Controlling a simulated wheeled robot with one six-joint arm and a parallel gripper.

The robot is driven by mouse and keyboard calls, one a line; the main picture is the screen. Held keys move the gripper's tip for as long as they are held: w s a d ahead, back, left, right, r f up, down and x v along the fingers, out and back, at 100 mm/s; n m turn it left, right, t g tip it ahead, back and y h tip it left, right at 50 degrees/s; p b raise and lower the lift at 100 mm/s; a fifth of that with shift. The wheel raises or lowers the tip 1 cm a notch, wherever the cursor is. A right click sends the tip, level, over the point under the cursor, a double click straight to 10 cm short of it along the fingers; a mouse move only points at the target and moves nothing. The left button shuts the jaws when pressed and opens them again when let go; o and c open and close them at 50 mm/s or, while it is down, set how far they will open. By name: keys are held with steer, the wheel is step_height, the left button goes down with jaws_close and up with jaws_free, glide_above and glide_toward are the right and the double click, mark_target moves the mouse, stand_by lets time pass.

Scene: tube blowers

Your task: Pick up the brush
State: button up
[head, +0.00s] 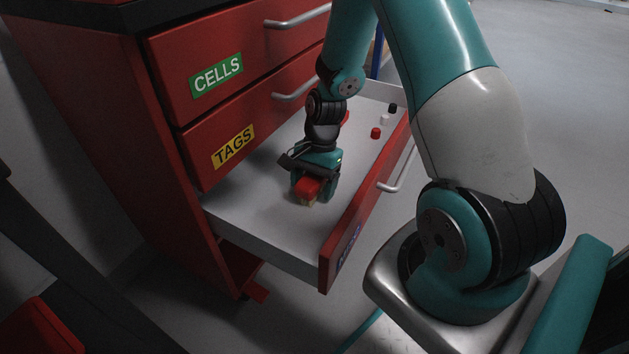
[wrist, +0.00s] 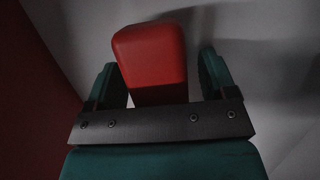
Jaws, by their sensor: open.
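The brush shows as a red block-shaped part (head: 307,188) with a paler, tan part below it, low in the open bottom drawer (head: 262,245) in the head view. The wrist view shows its red part (wrist: 152,52) between the two jaws. My gripper (wrist: 160,80) is open around the red part, with a finger on either side. A gap shows on the right; on the left the finger is close to it, and I cannot tell if it touches. In the head view my gripper (head: 314,182) reaches down into the drawer and hides part of the brush.
Small red (head: 375,133), white (head: 384,120) and black (head: 392,108) items lie farther back in the drawer. Closed drawers labelled CELLS (head: 216,76) and TAGS (head: 232,146) are above it. The drawer's red front (head: 350,225) stands right of my gripper.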

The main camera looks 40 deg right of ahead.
steer(key=shift+c, duration=0.3)
steer(key=c, duration=1)
steer(key=shift+o, duration=0.2)
